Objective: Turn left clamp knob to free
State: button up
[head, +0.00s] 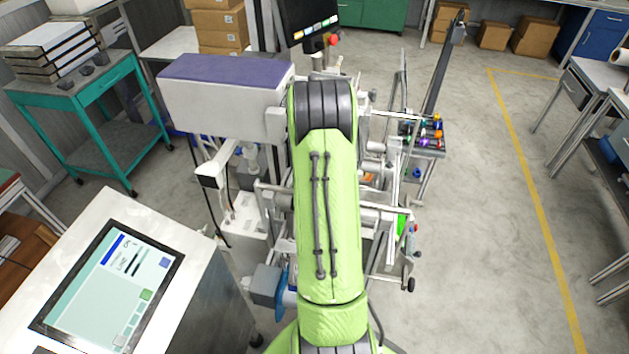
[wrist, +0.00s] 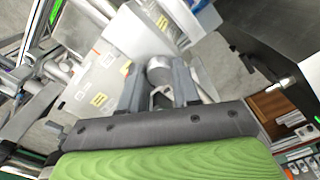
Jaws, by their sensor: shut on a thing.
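In the wrist view, my gripper (wrist: 158,84) has its two dark grey fingers on either side of a round grey clamp knob (wrist: 159,70). It is shut on this knob, which sits in front of a pale machine panel (wrist: 100,85) with yellow and white labels. The knob's marking and its turned position cannot be made out. In the head view my green arm reaches over the film machine (head: 222,88) and hides my gripper and the knob.
A white console with a screen (head: 115,285) stands at front left. A teal cart (head: 75,100) is at the left. Metal rollers and bars (head: 385,215) stick out right of my arm. The floor (head: 480,230) farther right is clear up to the benches.

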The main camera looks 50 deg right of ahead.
dwell(0.4)
jog(key=o, duration=1.1)
jog(key=shift+c, duration=0.2)
notch_tip(320, 180, up, 16)
jog(key=shift+p, duration=0.4)
jog(key=shift+f, duration=0.15)
